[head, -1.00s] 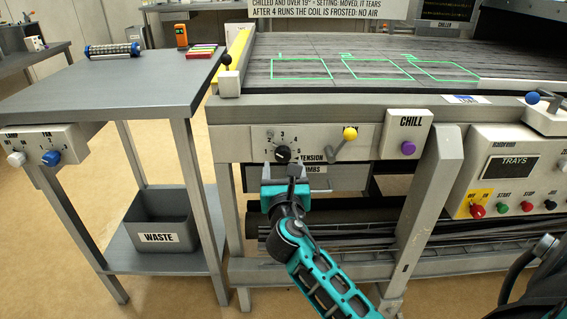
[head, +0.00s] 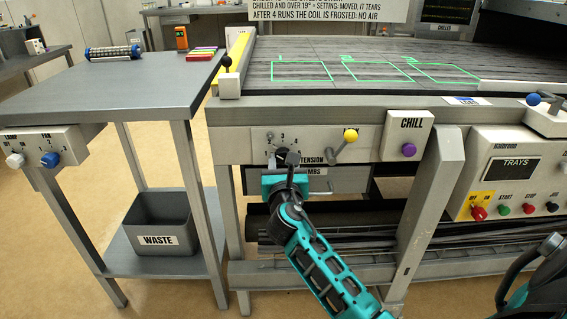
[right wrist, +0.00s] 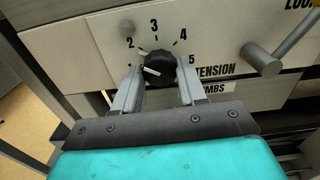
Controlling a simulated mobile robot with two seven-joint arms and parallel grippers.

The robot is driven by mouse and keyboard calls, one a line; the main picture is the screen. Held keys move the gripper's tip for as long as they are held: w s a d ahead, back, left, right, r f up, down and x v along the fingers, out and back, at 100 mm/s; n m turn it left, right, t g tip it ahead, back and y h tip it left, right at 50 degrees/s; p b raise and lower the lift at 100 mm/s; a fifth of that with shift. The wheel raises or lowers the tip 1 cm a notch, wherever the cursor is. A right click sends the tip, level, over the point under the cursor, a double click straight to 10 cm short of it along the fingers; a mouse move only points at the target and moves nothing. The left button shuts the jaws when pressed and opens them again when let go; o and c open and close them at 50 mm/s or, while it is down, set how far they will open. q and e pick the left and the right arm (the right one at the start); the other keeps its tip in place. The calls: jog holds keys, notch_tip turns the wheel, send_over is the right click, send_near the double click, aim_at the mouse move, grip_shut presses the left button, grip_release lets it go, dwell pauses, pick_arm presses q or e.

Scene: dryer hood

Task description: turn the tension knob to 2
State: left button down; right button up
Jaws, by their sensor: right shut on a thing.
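The black tension knob (head: 288,157) sits on a white dial plate on the front of the machine. It also shows in the right wrist view (right wrist: 160,68), with numbers 1 to 5 around it. Its white pointer line points left, near the partly hidden 1 and below the 2. My right gripper (head: 285,164) is shut on the knob, with one finger on each side of it, as the right wrist view (right wrist: 158,92) shows. The fingers and palm hide part of the dial and its label in the head view. My left gripper is not in view.
A yellow-knobbed lever (head: 350,135) is right of the dial, then the CHILL box with a purple button (head: 408,150). A drawer (head: 345,180) lies just below the dial. A grey side table (head: 110,85) and a waste bin (head: 160,222) stand at left.

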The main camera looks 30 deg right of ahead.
jog(key=c, duration=0.4)
jog(key=shift+o, duration=0.2)
jog(key=shift+m, duration=0.7)
jog(key=o, duration=1.1)
jog(key=shift+c, duration=0.2)
jog(key=p+v, duration=0.1)
jog(key=v, duration=1.2)
jog(key=shift+p, duration=0.35)
jog(key=shift+d, duration=0.1)
